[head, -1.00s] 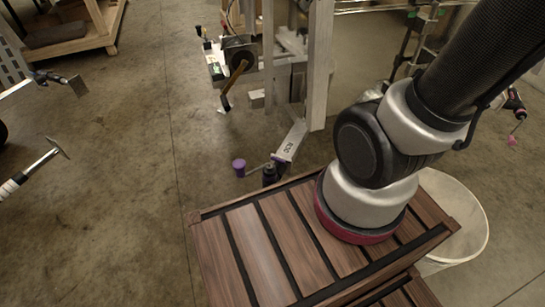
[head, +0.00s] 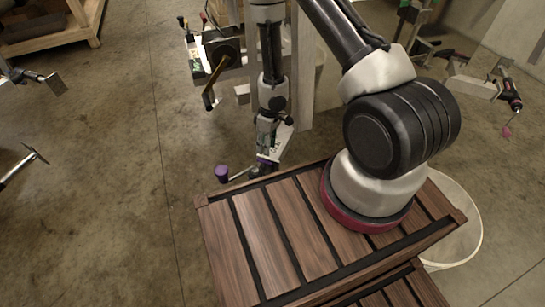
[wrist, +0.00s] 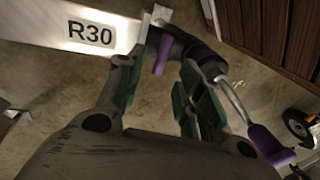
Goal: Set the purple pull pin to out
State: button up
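In the wrist view a short purple piece (wrist: 162,55), seemingly the pull pin, sticks out from a dark cylindrical fitting (wrist: 185,42) at the end of a metal bar marked R30 (wrist: 95,32). My gripper (wrist: 170,62) is open, with its green-padded fingers on either side of the purple piece. I cannot tell whether either finger touches it. The head view shows the purple crank knob (head: 221,172) beside my gripper (head: 266,158); the pin is hidden there.
A wood-slatted deck (head: 265,235) lies just in front of the fitting. A pale bucket (head: 462,225) stands at its right. Trailer parts with a black-and-gold lever (head: 212,75) stand behind. The concrete floor at left is mostly clear.

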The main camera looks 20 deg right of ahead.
aim_at(266, 161)
jog(key=f, duration=0.2)
jog(key=s+f, duration=0.1)
jog(key=f, duration=0.2)
jog(key=a+f, duration=0.1)
jog(key=f, duration=0.2)
jog(key=shift+s+f, duration=0.25)
jog(key=shift+s, duration=0.15)
grip_shut()
